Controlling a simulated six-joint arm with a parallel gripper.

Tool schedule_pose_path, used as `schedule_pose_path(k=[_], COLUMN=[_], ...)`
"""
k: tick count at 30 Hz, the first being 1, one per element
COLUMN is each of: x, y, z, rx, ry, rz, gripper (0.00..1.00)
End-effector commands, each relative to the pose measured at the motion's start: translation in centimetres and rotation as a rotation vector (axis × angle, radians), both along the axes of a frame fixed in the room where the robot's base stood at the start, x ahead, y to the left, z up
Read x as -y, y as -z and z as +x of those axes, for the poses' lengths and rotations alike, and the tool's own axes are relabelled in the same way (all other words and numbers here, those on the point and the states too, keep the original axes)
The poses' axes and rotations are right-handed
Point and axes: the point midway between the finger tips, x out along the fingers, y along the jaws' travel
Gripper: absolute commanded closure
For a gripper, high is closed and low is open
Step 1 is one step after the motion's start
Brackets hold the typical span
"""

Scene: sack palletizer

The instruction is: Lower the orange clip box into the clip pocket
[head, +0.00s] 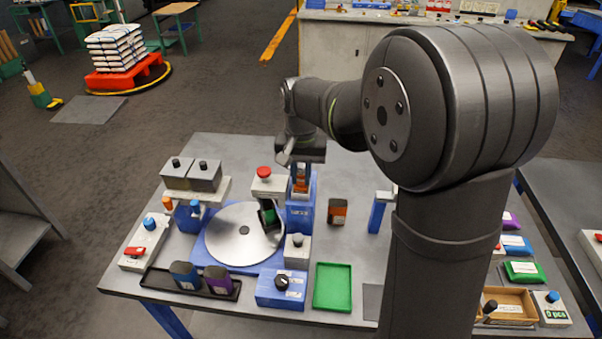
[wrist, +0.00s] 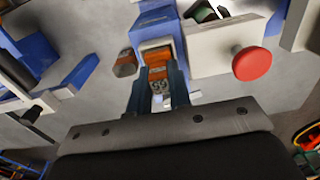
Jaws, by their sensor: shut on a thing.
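The orange clip box (head: 301,183) is upright between the fingers of my gripper (head: 301,168), at the top of the blue clip pocket (head: 299,215). In the wrist view my gripper (wrist: 159,98) is shut on the orange clip box (wrist: 156,72), which lines up with the mouth of the blue pocket (wrist: 152,22). How far its lower end is inside the pocket is hidden. A second, dark box with an orange label (head: 338,211) stands apart on the table, right of the pocket; it also shows in the wrist view (wrist: 125,64).
A unit with a red button (head: 264,171) stands close left of the pocket, over a round metal disc (head: 243,233). A blue post (head: 377,214) stands to the right. A green tray (head: 332,287) and a blue knob box (head: 281,290) are in front.

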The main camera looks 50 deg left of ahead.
Motion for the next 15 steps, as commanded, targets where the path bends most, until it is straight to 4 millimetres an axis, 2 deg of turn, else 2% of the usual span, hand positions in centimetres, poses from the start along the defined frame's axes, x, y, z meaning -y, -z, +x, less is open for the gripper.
schedule_pose_path(k=[14,15], x=[-0.01,-0.01], y=[0.24,0.24], z=[0.01,0.01], rx=[0.001,0.001], ry=[0.000,0.000], rz=[0.001,0.001], gripper=[1.00,0.76])
